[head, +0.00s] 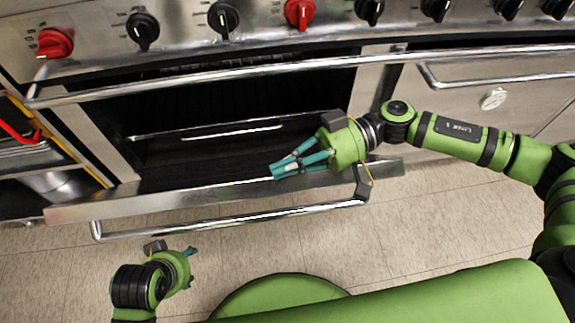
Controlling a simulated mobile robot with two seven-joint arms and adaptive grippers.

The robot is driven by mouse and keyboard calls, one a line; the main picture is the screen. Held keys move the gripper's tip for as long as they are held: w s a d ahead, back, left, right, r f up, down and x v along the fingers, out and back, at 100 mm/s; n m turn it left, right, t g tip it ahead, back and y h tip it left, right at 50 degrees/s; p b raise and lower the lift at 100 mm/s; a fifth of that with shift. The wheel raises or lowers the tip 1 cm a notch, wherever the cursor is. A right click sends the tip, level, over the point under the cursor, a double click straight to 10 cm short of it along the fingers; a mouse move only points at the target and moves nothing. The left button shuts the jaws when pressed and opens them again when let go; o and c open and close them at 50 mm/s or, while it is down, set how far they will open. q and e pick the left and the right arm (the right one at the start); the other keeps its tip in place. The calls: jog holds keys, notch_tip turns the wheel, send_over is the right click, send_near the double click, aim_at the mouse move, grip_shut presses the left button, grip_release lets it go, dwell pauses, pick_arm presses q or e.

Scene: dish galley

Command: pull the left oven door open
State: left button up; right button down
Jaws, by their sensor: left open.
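The left oven door (130,204) is swung down and out from the oven front, its steel top edge facing me in the head view. Its bar handle (230,217) runs along the near side. The dark oven cavity (230,100) shows behind it. My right gripper (279,171) reaches in from the right, over the door's edge near the handle's right end. Its teal fingers lie close together, and their tips point left; whether they are shut is unclear. My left gripper (191,267) is open and empty, low at the left, in front of the handle and apart from it.
A long rail (200,76) crosses the stove front beneath red and black knobs (142,29). An open shelf with a metal pan (55,186) stands left. Tiled floor (430,215) is clear in front.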

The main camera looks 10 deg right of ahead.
jog(key=shift+w+d+f+t, duration=0.1)
jog(key=shift+w+f+t, duration=0.1)
jog(key=shift+f, duration=0.3)
jog(key=shift+w+d+f+t, duration=0.1)
jog(key=shift+w+f+t, duration=0.1)
jog(key=shift+f, duration=0.3)
jog(key=v, duration=0.7)
jog(key=shift+w+d+r, duration=0.1)
jog(key=shift+w+r, duration=0.1)
jog(key=shift+w, duration=0.15)
pick_arm(q)
jog(key=shift+s+d+f+n+g, duration=0.1)
jog(key=shift+s+d+n+g, duration=0.05)
jog(key=shift+n+g, duration=0.25)
pick_arm(e)
jog(key=d, duration=0.1)
jog(key=d+r, duration=0.1)
jog(key=d, duration=0.1)
jog(key=shift+s+d+r, duration=0.1)
jog(key=shift+d+r, duration=0.05)
jog(key=shift+r, duration=0.25)
pick_arm(q)
jog(key=shift+d, duration=0.1)
grip_shut()
pick_arm(e)
jog(key=shift+d+r+g, duration=0.1)
jog(key=shift+d+g, duration=0.3)
jog(key=shift+d, duration=0.1)
jog(key=shift+r, duration=0.1)
